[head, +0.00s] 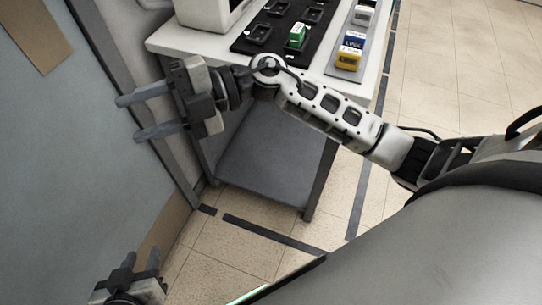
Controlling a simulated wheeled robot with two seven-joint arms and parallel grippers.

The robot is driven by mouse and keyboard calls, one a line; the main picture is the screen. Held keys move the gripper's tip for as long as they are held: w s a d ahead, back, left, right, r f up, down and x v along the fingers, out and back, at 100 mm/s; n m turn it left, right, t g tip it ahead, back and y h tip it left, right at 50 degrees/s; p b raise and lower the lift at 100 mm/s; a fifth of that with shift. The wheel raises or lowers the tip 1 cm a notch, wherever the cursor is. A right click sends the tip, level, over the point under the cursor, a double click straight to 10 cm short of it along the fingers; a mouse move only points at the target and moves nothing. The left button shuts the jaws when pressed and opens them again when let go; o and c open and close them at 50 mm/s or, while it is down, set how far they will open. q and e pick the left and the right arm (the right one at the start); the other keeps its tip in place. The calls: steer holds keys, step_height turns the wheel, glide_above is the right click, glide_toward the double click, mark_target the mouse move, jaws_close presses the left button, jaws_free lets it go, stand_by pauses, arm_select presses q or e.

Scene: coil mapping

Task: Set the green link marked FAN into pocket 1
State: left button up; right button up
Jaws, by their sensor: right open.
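A green link (297,35) with a white top stands on the black pocket board (272,53) on the table; its marking is too small to read. It is at the board's front right pocket, and I cannot tell how deep it sits. Several other pockets on the board look empty; their numbers are not readable. My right gripper (128,117) is open and empty, left of the table's front edge, its fingers pointing left and well away from the link. My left gripper (141,258) is low at the bottom left, partly cut off, its fingers apart with nothing between them.
A grey tray (345,71) right of the board holds a white, a blue and a yellow link (347,60). A pale box (207,12) stands at the table's back left. The table (190,44) has a dark lower shelf (262,165). A grey panel is at left.

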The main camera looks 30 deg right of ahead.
steer(key=w+d+f+m+t+h, duration=0.1)
steer(key=d+f+m+t+h, duration=0.25)
steer(key=m+t, duration=0.55)
steer(key=w+d+f+m+t+h, duration=0.1)
steer(key=d+f+m+t+h, duration=0.1)
steer(key=d+m+t+h, duration=0.65)
steer(key=s+d+f+m+g+h, duration=0.1)
steer(key=s+f+m+g, duration=0.3)
steer(key=f, duration=0.5)
steer(key=s+d+f+m+g+h, duration=0.1)
steer(key=s+f+m+g, duration=0.3)
steer(key=s+f+m, duration=0.3)
step_height(320, 180, down, 2)
steer(key=shift+s+d+h, duration=0.4)
steer(key=shift+s, duration=0.45)
